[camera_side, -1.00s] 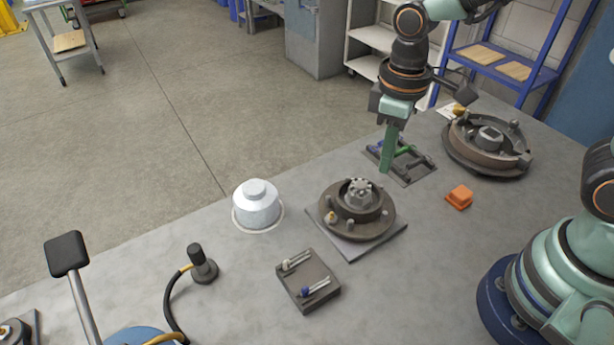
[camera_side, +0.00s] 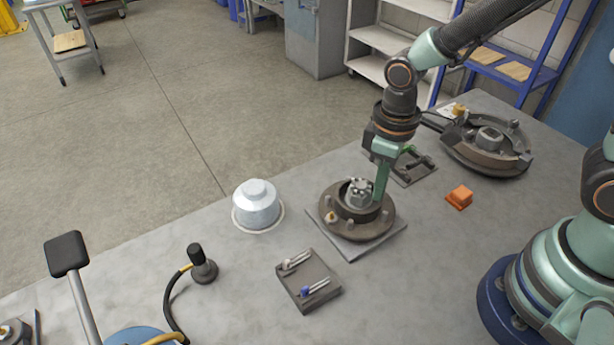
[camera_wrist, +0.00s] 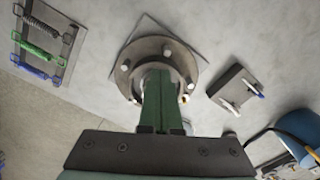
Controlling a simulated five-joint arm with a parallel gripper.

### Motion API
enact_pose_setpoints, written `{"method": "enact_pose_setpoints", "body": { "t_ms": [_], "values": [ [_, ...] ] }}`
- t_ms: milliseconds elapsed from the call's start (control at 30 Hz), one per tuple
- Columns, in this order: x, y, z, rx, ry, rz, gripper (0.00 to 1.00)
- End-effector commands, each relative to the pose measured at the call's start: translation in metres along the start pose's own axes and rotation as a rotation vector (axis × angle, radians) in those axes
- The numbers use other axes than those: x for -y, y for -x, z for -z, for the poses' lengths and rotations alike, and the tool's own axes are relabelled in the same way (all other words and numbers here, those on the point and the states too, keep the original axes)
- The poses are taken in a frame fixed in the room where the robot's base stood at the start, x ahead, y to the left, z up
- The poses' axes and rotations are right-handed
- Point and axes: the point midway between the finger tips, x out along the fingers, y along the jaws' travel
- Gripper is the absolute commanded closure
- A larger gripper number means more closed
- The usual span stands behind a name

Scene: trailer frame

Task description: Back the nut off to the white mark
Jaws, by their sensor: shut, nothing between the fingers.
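A grey castellated nut (camera_side: 359,189) sits at the centre of a brown round hub (camera_side: 338,231), which stands on a flat square plate (camera_side: 352,253). My gripper (camera_side: 379,199) is shut and empty, with its green fingers pointing down at the right side of the nut, inside or just above the hub's rim. I cannot tell whether the tips touch the nut. In the wrist view, the green fingers (camera_wrist: 158,76) cover the hub's centre and hide the nut. The studded flange of the hub (camera_wrist: 186,60) shows around them. I cannot make out a white mark.
A silver dome (camera_side: 256,205) stands left of the hub. A small tray with pins (camera_side: 303,297) lies in front. A spring tray (camera_side: 415,174), an orange block (camera_side: 459,197) and a second drum (camera_side: 464,154) are to the right. A black knob on a cable (camera_side: 203,270) stands front left.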

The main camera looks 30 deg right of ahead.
Motion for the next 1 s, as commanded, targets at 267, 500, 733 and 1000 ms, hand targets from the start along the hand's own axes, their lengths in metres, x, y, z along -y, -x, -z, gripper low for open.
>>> {"method": "enact_pose_setpoints", "body": {
  "t_ms": [267, 500, 733, 1000],
  "values": [
    [0.0, -0.0003, 0.0, 0.0, 0.0, 0.0, 1.0],
    [-0.0001, -0.0002, 0.0013, 0.0, 0.0, 0.0, 1.0],
    [-0.0004, 0.0, 0.0041, -0.001, 0.0, 0.0, 1.0],
    [-0.0006, 0.0, 0.0069, -0.001, 0.0, 0.0, 1.0]
  ]
}}
